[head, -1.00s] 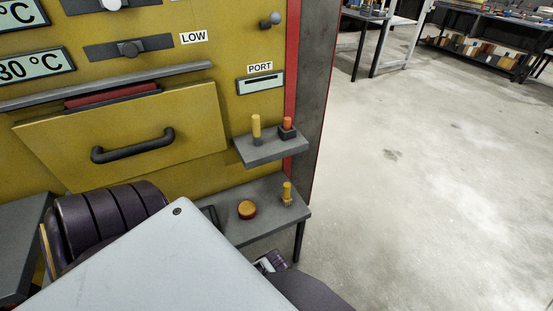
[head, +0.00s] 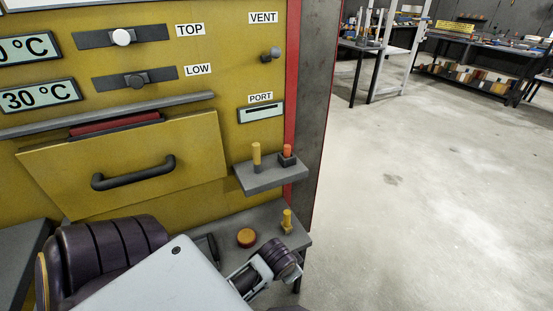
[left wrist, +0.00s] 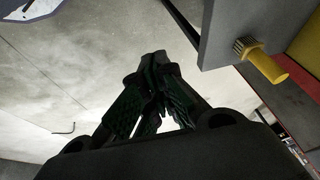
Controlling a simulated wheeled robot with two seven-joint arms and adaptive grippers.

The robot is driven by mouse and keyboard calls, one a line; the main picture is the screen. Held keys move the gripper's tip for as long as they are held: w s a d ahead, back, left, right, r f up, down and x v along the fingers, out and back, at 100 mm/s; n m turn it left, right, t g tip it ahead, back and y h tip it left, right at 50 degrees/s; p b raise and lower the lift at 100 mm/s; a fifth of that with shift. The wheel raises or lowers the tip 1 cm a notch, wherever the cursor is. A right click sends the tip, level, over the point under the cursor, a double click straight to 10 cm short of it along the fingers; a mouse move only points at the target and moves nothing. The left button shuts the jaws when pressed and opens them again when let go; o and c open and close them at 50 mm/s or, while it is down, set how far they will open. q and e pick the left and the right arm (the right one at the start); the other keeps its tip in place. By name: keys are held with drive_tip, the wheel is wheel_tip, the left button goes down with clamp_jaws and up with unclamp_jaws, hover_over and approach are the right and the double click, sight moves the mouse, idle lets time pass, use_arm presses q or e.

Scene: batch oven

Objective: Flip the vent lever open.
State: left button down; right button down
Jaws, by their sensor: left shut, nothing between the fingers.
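The vent lever (head: 270,54) is a small grey knob on the yellow oven front, below the VENT label (head: 263,18) and near the red edge strip. Its open or closed position cannot be told. My left gripper (left wrist: 154,62) shows in the left wrist view with its dark fingers together and nothing between them, over bare floor. In the head view only my left arm shows, low by the lower shelf; its fingers are hidden there. The gripper is well below the lever and apart from it. My right gripper is in neither view.
A small shelf (head: 262,183) with a yellow peg and a red-topped part juts out below the PORT slot (head: 261,113). A lower shelf (head: 212,224) holds a round button and a yellow peg (left wrist: 265,65). The tilted oven door (head: 122,165) has a black handle. Floor to the right is clear.

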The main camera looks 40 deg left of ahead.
use_arm(q)
drive_tip(key=w+a+r+m+t+y, duration=0.2)
drive_tip(key=w+a+r+m+t, duration=0.4)
drive_tip(key=w+a+r, duration=0.4)
drive_tip(key=w+a+r+m+t+y, duration=0.2)
drive_tip(key=w+a+r+m+t, duration=0.45)
drive_tip(key=a+r, duration=0.55)
drive_tip(key=a+r+m+t+h, duration=0.2)
drive_tip(key=r+m+h, duration=0.2)
drive_tip(key=r+m, duration=0.3)
drive_tip(key=a+r+m+t+h, duration=0.2)
drive_tip(key=a+r+m+h, duration=0.1)
drive_tip(key=r+m, duration=0.4)
drive_tip(key=s+a+r+m+t+h, duration=0.1)
drive_tip(key=a+r+m+t+h, duration=0.1)
drive_tip(key=r+m+h, duration=0.2)
wheel_tip(320, 180, up, 3)
drive_tip(key=m, duration=0.4)
drive_tip(key=shift+a+r+h, duration=0.15)
drive_tip(key=shift+a+h, duration=0.05)
drive_tip(key=shift+h, duration=0.1)
drive_tip(key=shift+t, duration=0.25)
